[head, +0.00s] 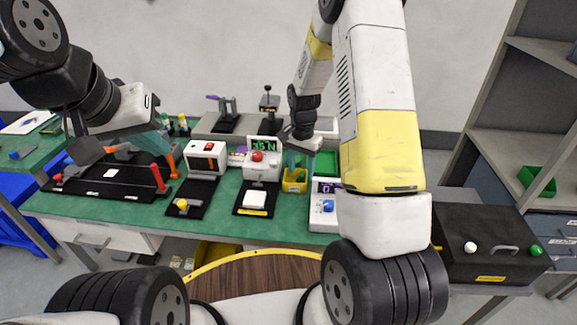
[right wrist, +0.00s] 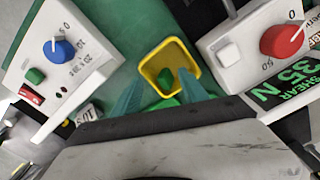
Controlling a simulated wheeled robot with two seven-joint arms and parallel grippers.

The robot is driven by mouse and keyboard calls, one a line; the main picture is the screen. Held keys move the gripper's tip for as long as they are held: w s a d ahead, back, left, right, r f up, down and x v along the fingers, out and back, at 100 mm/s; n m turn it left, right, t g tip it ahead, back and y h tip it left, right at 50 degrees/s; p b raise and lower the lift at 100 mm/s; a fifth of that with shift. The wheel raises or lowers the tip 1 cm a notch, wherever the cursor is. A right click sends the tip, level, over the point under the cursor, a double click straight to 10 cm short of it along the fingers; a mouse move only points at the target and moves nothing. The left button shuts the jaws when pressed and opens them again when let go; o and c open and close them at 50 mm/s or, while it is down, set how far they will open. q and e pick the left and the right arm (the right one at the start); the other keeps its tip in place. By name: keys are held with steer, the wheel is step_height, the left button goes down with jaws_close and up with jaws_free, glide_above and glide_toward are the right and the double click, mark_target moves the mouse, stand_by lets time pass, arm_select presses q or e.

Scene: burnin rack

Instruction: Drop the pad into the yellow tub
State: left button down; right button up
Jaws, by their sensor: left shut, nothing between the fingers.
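The yellow tub (head: 294,187) stands on the green bench directly under my right gripper (head: 299,163). It also shows in the right wrist view (right wrist: 148,75), with its opening facing the camera. My right gripper's teal fingers (right wrist: 159,80) are apart, one on each side of the tub's opening in that view. A small dark green piece (right wrist: 165,78) shows inside the tub; it may be the pad, but I cannot tell for sure. My left gripper (head: 158,146) is shut and empty over the black tray at the left.
The black tray (head: 100,180) has a red post and an orange part. A black box (head: 490,240) stands at the right. Green bench shows in front.

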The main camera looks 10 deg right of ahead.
step_height(320, 180, up, 8)
stand_by(0.6)
steer(key=shift+f, duration=0.1)
steer(key=s+a+r+n+t+y, duration=0.1)
steer(key=s+r+n+t, duration=0.1)
steer(key=s+r, duration=0.5)
steer(key=s+r+n+t, duration=0.15)
steer(key=s+r, duration=0.25)
steer(key=r, duration=0.6)
steer(key=s+r+n+t, duration=0.1)
steer(key=s+r+n, duration=0.1)
steer(key=s, duration=0.4)
steer(key=s+a+r+n+t+y, duration=0.1)
steer(key=s+r+n, duration=0.1)
steer(key=s, duration=0.5)
steer(key=shift+s+r+n+t, duration=0.15)
steer(key=shift+r+n+t, duration=0.2)
steer(key=shift+n, duration=0.4)
